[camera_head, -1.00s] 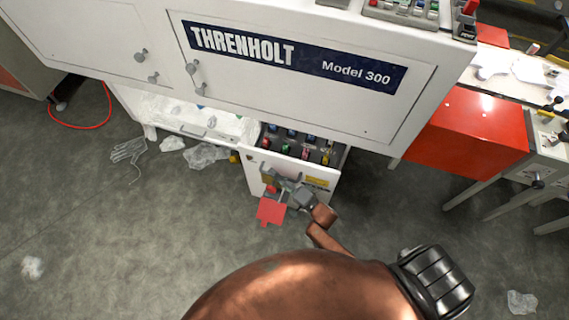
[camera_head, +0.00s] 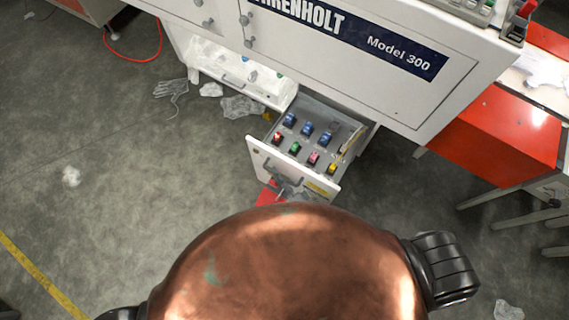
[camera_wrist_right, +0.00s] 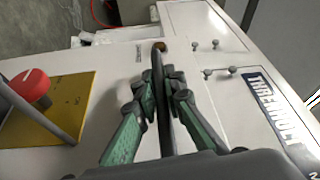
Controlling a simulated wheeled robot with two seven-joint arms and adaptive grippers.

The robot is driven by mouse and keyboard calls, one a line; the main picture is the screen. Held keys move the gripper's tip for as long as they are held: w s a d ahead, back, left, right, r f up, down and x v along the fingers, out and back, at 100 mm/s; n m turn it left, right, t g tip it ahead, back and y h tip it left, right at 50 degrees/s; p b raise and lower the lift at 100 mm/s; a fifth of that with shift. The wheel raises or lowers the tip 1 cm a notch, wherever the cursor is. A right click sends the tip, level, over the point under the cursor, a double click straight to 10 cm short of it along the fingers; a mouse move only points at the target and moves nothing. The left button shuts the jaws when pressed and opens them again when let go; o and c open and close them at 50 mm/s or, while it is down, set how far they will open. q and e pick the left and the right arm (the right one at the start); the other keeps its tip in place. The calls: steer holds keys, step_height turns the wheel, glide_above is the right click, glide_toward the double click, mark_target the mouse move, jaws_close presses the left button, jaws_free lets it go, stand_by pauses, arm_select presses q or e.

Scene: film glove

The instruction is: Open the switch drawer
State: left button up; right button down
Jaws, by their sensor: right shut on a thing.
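The switch drawer (camera_head: 258,160) of the white machine is pulled out. It shows two rows of coloured switches inside, blue ones behind and red, green, pink and yellow ones in front. My right gripper (camera_head: 286,187) is at the drawer's front, partly hidden behind my own body in the head view. In the right wrist view, my right gripper (camera_wrist_right: 165,82) is shut on the dark drawer handle (camera_wrist_right: 161,62), with its green-sided fingers on both sides of the bar. My left gripper is not in view.
A white tray with clear film (camera_head: 235,70) sits left of the drawer. Crumpled film (camera_head: 241,106) and a film glove (camera_head: 171,88) lie on the floor. A red cabinet (camera_head: 497,135) stands at right. A red button (camera_wrist_right: 30,84) on a yellow plate shows in the wrist view.

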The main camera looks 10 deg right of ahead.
steer(key=shift+s+a+f, duration=0.1)
steer(key=shift+s+a, duration=0.5)
steer(key=shift+s, duration=0.05)
steer(key=c, duration=2)
jaws_free()
